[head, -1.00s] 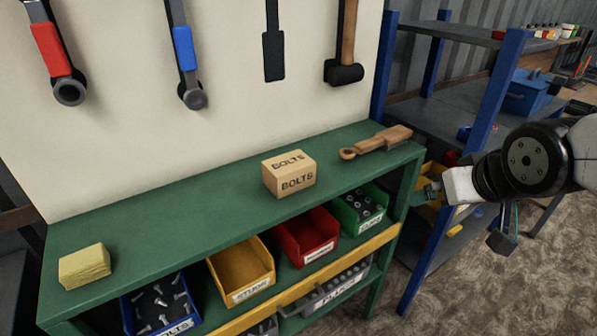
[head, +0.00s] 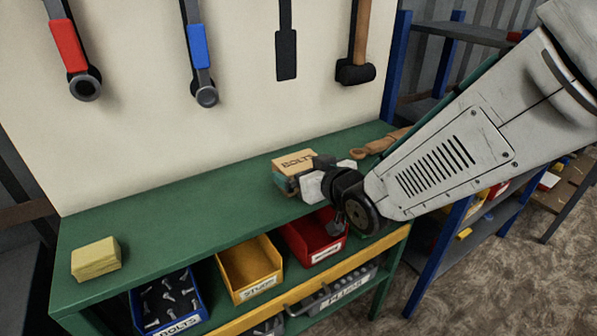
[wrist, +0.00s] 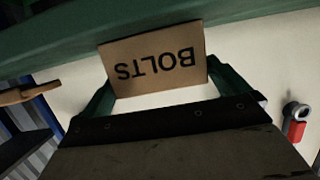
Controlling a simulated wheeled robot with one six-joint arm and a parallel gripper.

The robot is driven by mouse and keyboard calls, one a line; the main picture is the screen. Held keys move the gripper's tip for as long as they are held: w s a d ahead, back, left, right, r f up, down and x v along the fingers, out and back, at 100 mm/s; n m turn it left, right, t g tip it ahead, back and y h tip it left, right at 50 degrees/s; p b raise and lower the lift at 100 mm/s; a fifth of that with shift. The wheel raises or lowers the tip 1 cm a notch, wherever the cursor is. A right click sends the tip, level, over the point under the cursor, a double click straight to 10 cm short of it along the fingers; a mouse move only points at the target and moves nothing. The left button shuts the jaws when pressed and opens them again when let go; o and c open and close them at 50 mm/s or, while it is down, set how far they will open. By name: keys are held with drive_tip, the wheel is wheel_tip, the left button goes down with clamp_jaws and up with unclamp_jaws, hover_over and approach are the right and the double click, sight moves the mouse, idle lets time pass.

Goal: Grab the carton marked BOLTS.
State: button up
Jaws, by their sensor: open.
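The carton marked BOLTS (head: 293,160) is a small tan box on the green bench top. My gripper (head: 287,184) is at its front side in the head view and hides most of its front face. In the wrist view the carton (wrist: 155,62) appears upside down, its lettered face toward me. The two green fingers of my gripper (wrist: 158,84) are spread, one at each side of the carton's face. A light gap shows between the carton and the gripper's dark palm. I cannot tell whether the fingers touch the carton.
A yellow block (head: 96,259) sits at the bench's left end. A wooden-handled tool (head: 384,143) lies right of the carton, partly behind my arm. Bins of bolts (head: 168,303), a yellow bin (head: 249,268) and a red bin (head: 316,238) stand below the bench top. Tools hang on the wall behind.

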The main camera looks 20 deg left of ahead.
drive_tip(key=shift+x, duration=1.45)
drive_tip(key=c, duration=1.1)
drive_tip(key=shift+r, duration=0.1)
